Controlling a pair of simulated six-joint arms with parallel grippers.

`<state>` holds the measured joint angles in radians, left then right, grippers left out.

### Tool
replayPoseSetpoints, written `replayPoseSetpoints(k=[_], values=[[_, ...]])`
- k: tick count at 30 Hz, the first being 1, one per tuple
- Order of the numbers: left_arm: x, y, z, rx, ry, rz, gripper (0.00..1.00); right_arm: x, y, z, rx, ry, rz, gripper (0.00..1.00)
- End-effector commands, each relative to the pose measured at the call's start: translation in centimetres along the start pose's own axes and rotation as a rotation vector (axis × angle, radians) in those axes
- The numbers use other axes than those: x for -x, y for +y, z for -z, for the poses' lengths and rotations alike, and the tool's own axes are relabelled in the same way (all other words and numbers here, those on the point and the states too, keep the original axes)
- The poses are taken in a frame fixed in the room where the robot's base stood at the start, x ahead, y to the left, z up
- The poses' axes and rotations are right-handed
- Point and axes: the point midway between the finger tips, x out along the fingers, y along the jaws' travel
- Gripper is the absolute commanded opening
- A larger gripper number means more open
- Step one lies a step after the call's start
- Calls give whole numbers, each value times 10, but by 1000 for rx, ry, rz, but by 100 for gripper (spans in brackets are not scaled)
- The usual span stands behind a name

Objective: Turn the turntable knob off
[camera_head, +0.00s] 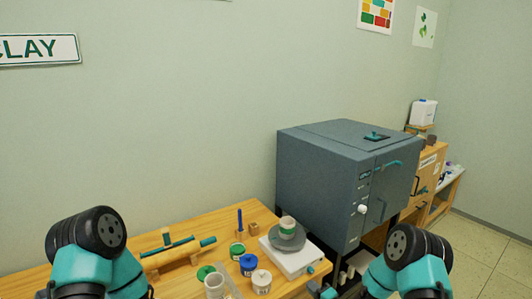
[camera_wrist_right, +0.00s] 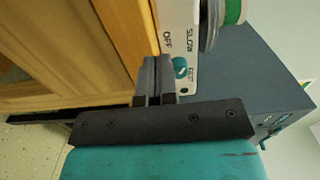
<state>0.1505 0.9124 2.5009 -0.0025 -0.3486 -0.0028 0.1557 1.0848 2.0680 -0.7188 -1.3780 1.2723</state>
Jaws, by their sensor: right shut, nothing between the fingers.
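The turntable has a white base (camera_head: 291,262) with a round grey wheel (camera_head: 287,243) on top, at the right end of the wooden table. A green and white pot (camera_head: 287,227) stands on the wheel. The teal knob (camera_head: 311,269) is on the base's front side; in the right wrist view the knob (camera_wrist_right: 181,68) sits by the printed words OFF, SLOW and FAST. Its exact setting is unclear. My right gripper (camera_wrist_right: 156,74) is shut and empty, its fingertips beside the knob, near the OFF label; contact cannot be told. My left arm shows at the lower left, but its fingers are out of view.
A blue-grey kiln (camera_head: 330,185) stands behind and right of the turntable. Paint jars, including a blue one (camera_head: 248,265) and a white one (camera_head: 261,282), stand left of it. A wooden rolling pin (camera_head: 165,259) lies further left.

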Motion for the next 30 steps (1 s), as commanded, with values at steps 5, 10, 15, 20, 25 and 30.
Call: replayPoseSetpoints(k=[5,10,15,20,25,30], values=[[0,0,0,0,0,0,43,18,-1,3,1,6,3,0],[0,0,0,0,0,0,43,29,-2,4,2,8,6,0],[0,0,0,0,0,0,43,30,-3,4,3,9,8,0],[0,0,0,0,0,0,43,30,-4,5,3,10,8,0],[0,0,0,0,0,0,43,37,-18,8,4,10,8,0],[0,0,0,0,0,0,43,40,-26,9,3,10,7,0]])
